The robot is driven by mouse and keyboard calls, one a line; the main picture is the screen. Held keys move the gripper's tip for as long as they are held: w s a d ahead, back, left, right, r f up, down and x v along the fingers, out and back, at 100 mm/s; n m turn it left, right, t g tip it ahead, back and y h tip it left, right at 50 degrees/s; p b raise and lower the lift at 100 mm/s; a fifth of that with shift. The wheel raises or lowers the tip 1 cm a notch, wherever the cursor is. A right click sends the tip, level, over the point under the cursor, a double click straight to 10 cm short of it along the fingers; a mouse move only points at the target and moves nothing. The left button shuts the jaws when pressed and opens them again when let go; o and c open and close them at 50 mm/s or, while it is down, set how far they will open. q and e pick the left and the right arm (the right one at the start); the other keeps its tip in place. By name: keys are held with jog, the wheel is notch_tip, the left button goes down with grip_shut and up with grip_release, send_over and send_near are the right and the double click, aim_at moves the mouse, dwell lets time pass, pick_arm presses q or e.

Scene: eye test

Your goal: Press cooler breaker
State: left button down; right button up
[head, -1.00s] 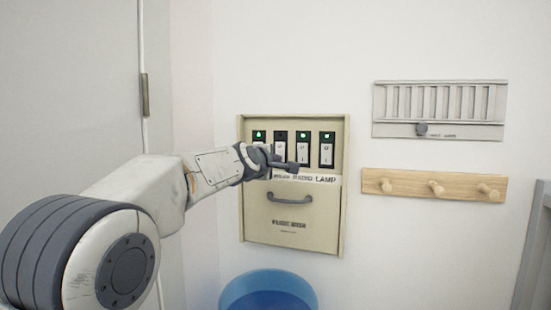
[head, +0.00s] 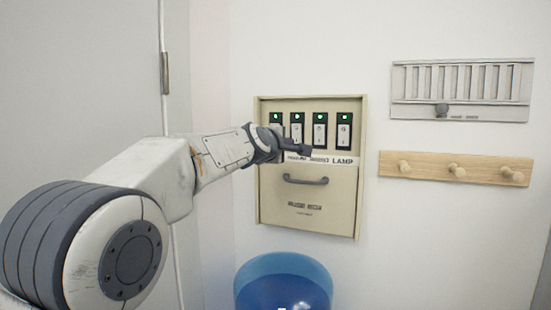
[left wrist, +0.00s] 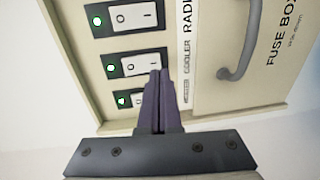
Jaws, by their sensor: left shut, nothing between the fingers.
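A beige fuse box (head: 333,215) on the wall has a row of several rocker breakers with green lights. The cooler breaker (head: 297,131), second from the left, has its light lit green. In the left wrist view the picture is turned, and the cooler breaker (left wrist: 128,67) is the middle one. My left gripper (head: 305,150) is shut and empty. Its tips (left wrist: 158,75) overlap the marked end of the cooler breaker's rocker in that view; I cannot tell whether they touch it. The gripper partly hides the labels and the first breaker (left wrist: 128,100). My right gripper is out of view.
A handle (head: 305,180) sticks out below the breakers. A blue bin (head: 283,262) stands beneath the box. To the right are a wooden peg rail (head: 437,169) and a grey slatted vent (head: 461,106) with a knob.

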pick_arm(q)
jog(key=f+b+v, duration=0.2)
jog(key=b+v, duration=0.2)
jog(key=v, duration=0.7)
jog(key=shift+s+f+b, duration=0.15)
jog(key=shift+f+b, duration=0.05)
jog(key=shift+b, duration=0.15)
jog(key=shift+d, duration=0.1)
jog(key=s+d+f+m+g+b, duration=0.1)
jog(key=s+d+f+m+g, duration=0.25)
jog(key=s+f, duration=0.45)
jog(key=s+d+f+m+g+b, duration=0.1)
jog(key=s+d+f+m+g, duration=0.3)
jog(key=f, duration=0.8)
jog(key=s+d+f+m+g+b, duration=0.1)
jog(key=s+f+m+g, duration=0.1)
jog(key=s+f+m, duration=0.5)
jog(key=s+a+f+m+g+y+b, duration=0.1)
jog(key=s+a+f+m+g+y, duration=0.1)
jog(key=s+f, duration=0.7)
jog(key=s+a+f+m+g+y+b, duration=0.1)
jog(key=s+a+f+m+g, duration=0.3)
jog(key=s+f, duration=0.5)
notch_tip(320, 180, down, 3)
jog(key=shift+s+a+r+m+g+y, duration=0.2)
jog(key=shift+s+a+m+g+y, duration=0.25)
jog(key=shift+a+m, duration=0.35)
